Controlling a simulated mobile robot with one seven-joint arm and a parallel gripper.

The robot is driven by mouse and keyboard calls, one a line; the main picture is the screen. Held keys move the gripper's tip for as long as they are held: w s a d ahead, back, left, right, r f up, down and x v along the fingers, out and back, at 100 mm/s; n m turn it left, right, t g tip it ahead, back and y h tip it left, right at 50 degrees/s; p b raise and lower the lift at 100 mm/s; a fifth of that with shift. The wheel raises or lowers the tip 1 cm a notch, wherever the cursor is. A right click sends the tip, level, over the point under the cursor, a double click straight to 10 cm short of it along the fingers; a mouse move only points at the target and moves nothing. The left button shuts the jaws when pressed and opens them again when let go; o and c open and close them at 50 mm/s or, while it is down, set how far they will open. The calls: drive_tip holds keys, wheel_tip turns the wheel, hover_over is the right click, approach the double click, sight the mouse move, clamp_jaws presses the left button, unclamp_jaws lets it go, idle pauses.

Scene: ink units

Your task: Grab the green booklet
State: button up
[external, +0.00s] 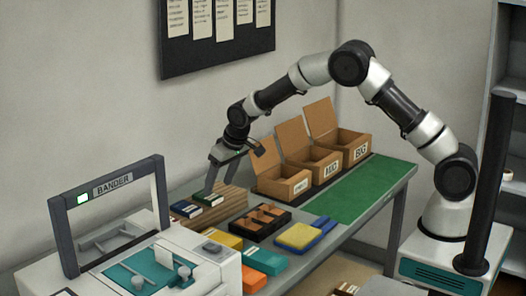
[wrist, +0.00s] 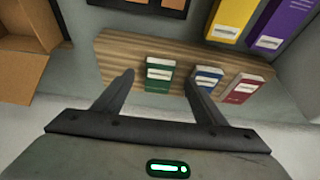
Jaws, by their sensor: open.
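The green booklet (wrist: 159,76) stands on a wooden block (wrist: 118,55) in the wrist view, with a white label on it. A blue booklet (wrist: 207,79) and a red booklet (wrist: 242,88) stand to its right on the same block. My gripper (wrist: 158,82) is open and empty. In the wrist view its two fingers lie to the left and right of the green booklet, the right finger overlapping the blue one. In the external view my gripper (external: 222,178) is over the wooden block (external: 230,204); the booklets there are small and partly hidden.
Cardboard boxes (external: 293,183) stand behind a green mat (external: 365,190) on the table. A dark divided tray (external: 255,222), a yellow pad (external: 299,236) and an orange item (external: 265,261) lie closer. The bander machine (external: 130,255) stands at the front left.

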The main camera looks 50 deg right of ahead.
sight(214, 198)
drive_tip(key=x, duration=0.4)
drive_tip(key=shift+f, duration=0.3)
drive_tip(key=shift+c, duration=0.5)
drive_tip(key=c, duration=1)
drive_tip(key=shift+c, duration=0.2)
drive_tip(key=shift+r, duration=0.1)
